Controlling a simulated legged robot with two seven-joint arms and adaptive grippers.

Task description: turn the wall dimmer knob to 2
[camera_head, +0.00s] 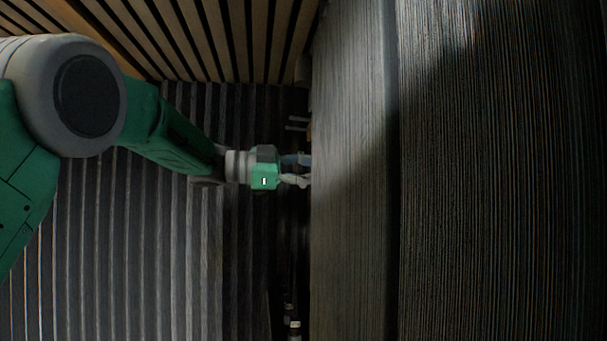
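My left arm comes in from the left, and its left gripper (298,170) reaches the edge of a large grey ribbed surface in the middle of the view. Two finger parts show, one above the other. Their tips meet or pass behind that edge, so I cannot tell whether they are open or shut, or whether they touch anything. I cannot make out the dimmer knob or its markings. My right gripper is not in view.
The large grey ribbed surface (350,230) fills much of the right side. Wooden slats (215,40) run along the top. Dark ribbed panelling (140,260) lies below my arm. Small pale items (294,324) show in the dark gap at the bottom.

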